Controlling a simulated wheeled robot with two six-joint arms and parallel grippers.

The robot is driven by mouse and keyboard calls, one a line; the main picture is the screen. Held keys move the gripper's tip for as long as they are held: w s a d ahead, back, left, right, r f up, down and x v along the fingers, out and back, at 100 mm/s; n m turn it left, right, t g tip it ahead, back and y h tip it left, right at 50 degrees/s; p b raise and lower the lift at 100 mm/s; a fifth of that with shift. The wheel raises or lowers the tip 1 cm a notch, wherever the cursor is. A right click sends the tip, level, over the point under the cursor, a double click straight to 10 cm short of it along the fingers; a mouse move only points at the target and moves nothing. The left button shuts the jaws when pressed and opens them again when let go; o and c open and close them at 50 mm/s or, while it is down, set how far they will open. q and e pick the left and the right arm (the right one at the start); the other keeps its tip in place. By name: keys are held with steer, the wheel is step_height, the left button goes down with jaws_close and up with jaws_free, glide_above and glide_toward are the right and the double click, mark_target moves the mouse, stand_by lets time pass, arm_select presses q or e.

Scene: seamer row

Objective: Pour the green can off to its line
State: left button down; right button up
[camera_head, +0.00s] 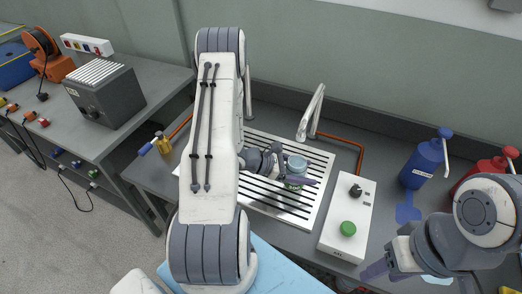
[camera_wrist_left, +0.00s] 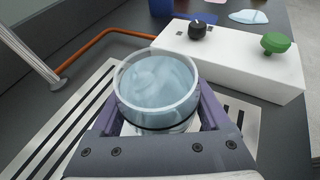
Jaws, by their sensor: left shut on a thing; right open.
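My left gripper (camera_head: 290,178) is shut on the green can (camera_head: 296,163) above the slotted metal drain tray (camera_head: 262,212). A little green shows low on the can's side in the head view. In the left wrist view the can (camera_wrist_left: 157,88) stands between the purple fingers of the left gripper (camera_wrist_left: 160,122). Its round rim is pale and clear, with light blue liquid inside near the top. It looks roughly upright.
A metal spout (camera_head: 312,112) with an orange pipe (camera_head: 345,140) stands behind the tray. A white control box (camera_head: 345,205) with a black knob and green button is to its right. Blue (camera_head: 424,163) and red (camera_head: 487,172) bottles stand further right.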

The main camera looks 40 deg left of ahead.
arm_select(q)
steer(key=a+n+t+y+p, duration=0.1)
steer(key=a+n+y, duration=0.1)
steer(key=a, duration=0.2)
steer(key=a+n+t+y+p, duration=0.1)
steer(key=a, duration=0.3)
steer(key=s+a+n+t+y+p, duration=0.1)
steer(key=a+n+y, duration=0.1)
steer(key=a, duration=0.2)
steer(key=shift+s+a+r+n+t+y, duration=0.1)
steer(key=shift+a+r+n+t+y, duration=0.05)
steer(key=shift+r+n+t+y, duration=0.15)
steer(key=shift+s+a+f, duration=0.1)
steer(key=shift+a+f, duration=0.05)
steer(key=shift+a, duration=0.15)
steer(key=shift+s+d+r+n+p, duration=0.1)
steer(key=shift+d+r+n+p, duration=0.15)
steer(key=shift+n+p, duration=0.45)
steer(key=shift+p, duration=0.35)
steer(key=shift+f, duration=0.1)
steer(key=shift+s+d+r+n+g+h+p, duration=0.2)
steer(key=shift+r+n+g+h+p, duration=0.15)
steer(key=shift+n+h+p, duration=0.35)
steer(key=shift+s+d+r+n+g+h+p, duration=0.15)
steer(key=shift+r+n+g+h+p, duration=0.2)
steer(key=shift+p, duration=0.65)
stand_by(2.3)
